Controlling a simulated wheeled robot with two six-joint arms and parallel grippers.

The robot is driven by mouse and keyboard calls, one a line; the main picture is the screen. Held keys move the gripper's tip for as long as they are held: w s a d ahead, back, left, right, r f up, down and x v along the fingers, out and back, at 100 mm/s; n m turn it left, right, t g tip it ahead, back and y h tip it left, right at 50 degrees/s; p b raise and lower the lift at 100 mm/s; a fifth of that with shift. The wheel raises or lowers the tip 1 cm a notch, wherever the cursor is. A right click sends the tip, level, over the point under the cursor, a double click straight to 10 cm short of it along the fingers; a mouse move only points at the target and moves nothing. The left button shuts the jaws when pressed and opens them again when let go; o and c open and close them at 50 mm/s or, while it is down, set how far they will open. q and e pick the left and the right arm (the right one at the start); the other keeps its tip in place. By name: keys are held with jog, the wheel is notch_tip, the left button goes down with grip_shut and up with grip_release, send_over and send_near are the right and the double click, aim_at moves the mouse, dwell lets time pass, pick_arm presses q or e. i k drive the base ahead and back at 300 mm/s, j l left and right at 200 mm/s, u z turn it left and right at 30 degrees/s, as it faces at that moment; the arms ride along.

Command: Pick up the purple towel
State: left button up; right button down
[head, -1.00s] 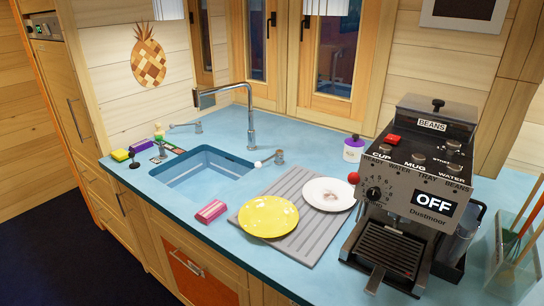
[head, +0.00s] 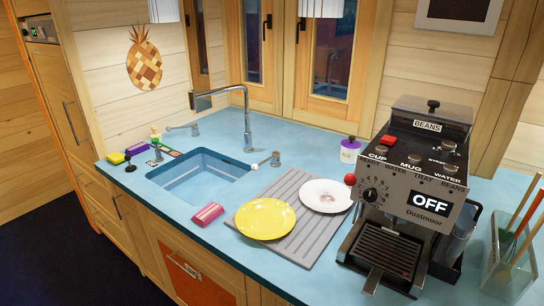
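No clearly spread or hanging purple towel shows. A small pink-magenta block with a pale stripe (head: 207,214) lies on the blue counter between the sink and the yellow plate; I cannot tell whether it is a folded towel or a sponge. A small purple block (head: 136,148) lies at the far left of the counter, beside a yellow-green sponge (head: 115,158). Neither of my grippers is in the head view.
The sink (head: 200,172) with its tall tap (head: 246,115) is set into the counter. A yellow plate (head: 265,219) and a white plate (head: 325,196) rest on a grey drying mat (head: 296,245). A coffee machine (head: 408,195) and a utensil holder (head: 510,260) stand at right.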

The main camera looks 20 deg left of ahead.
aim_at(138, 148)
jog(key=u, duration=1.45)
